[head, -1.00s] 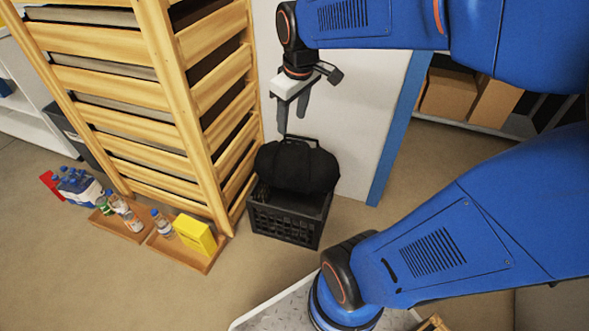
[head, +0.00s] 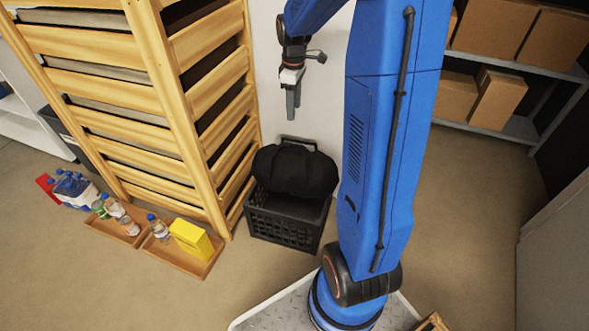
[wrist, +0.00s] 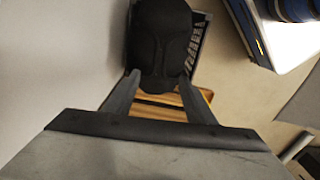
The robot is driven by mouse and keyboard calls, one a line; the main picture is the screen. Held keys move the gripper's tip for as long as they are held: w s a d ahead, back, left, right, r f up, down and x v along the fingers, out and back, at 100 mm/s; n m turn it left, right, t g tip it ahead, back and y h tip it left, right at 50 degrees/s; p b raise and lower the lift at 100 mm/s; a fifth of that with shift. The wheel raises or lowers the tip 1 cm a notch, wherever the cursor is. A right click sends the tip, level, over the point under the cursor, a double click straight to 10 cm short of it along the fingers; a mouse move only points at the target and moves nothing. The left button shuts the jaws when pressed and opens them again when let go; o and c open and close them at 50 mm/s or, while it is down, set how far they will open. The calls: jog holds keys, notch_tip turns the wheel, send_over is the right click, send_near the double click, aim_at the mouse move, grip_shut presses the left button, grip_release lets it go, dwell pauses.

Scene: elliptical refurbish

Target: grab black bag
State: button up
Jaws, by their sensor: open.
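The black bag (head: 295,170) sits in the top of a dark crate (head: 287,225) on the floor, with its handle standing up at the back. My gripper (head: 292,113) is above the bag's upper edge, pointing down, open and empty. In the wrist view the bag (wrist: 160,38) is ahead of my gripper (wrist: 159,80), its near end showing between the two fingers. I cannot tell from this view whether the fingers touch it; the head view shows a gap. Part of the crate shows beside the bag in the wrist view (wrist: 199,45).
A wooden slatted rack (head: 190,110) stands close to the left of the crate. Shallow trays with bottles and a yellow box (head: 191,238) lie before it. A white wall is behind the crate. Shelves with cardboard boxes (head: 497,98) stand at the right. Open floor lies in front.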

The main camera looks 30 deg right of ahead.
aim_at(294, 141)
notch_tip(294, 141, down, 17)
jog(key=shift+d+r, duration=0.1)
grip_shut()
dwell(0.7)
